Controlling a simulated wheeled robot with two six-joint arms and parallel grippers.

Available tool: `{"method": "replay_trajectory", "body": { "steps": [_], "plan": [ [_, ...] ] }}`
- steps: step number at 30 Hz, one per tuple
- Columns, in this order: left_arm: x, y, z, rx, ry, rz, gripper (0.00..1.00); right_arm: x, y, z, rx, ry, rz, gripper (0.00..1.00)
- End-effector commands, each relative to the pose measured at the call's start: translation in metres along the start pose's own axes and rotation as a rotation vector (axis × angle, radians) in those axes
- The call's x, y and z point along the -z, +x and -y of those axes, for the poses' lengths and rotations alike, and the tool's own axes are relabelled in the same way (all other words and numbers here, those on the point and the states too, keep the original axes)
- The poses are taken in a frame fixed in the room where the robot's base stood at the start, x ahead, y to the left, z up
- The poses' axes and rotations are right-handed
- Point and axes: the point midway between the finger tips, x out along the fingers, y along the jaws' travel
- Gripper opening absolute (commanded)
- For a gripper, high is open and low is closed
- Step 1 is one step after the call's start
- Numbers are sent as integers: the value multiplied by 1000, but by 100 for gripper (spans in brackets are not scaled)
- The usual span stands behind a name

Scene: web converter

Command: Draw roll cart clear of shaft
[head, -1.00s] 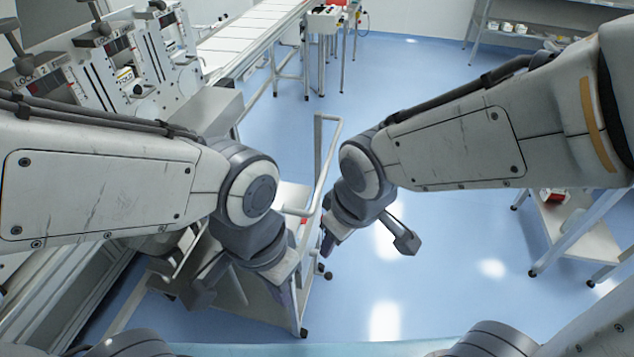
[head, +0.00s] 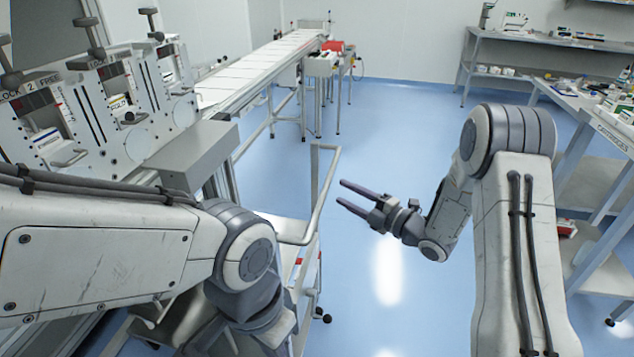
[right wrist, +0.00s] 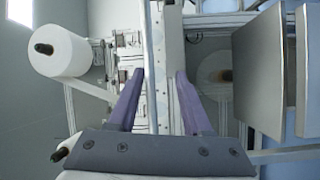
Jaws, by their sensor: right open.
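The roll cart (head: 327,185) stands at lower centre in the head view, its white tubular handle frame upright beside the machine; its lower part is largely hidden by my left arm. My right gripper (head: 340,192) is open and empty. It points left towards the cart's handle frame, and I cannot tell if it touches. In the right wrist view its fingers (right wrist: 160,74) are apart with nothing held. A white roll (right wrist: 62,50) on a dark-ended shaft (right wrist: 42,48) shows in the right wrist view.
The machine (head: 120,95) with several knobbed panels lines the left. A white conveyor (head: 262,65) runs to the back. A shelf cart (head: 590,180) and a back bench (head: 540,45) stand at the right. Blue floor (head: 400,130) is free in the middle.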

Motion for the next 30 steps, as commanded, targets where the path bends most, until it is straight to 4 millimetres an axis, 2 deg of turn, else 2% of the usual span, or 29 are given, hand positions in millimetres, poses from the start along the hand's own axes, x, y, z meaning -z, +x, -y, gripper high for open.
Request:
{"method": "replay_trajectory", "body": {
  "steps": [4,8,11,24,30],
  "plan": [
    [0,3,0,0,0,0,0,5,-14,0,-116,-66,-86,50],
    [0,2,0,0,0,0,0,9,-15,-3,-156,-87,-113,50],
    [0,-1,0,0,0,0,0,12,-5,-6,-158,-90,-118,50],
    [1,-15,-1,0,0,0,0,20,70,-17,-156,-88,-115,50],
    [1,-17,-1,0,0,0,0,21,84,-18,-156,-86,-112,50]
  ]
}}
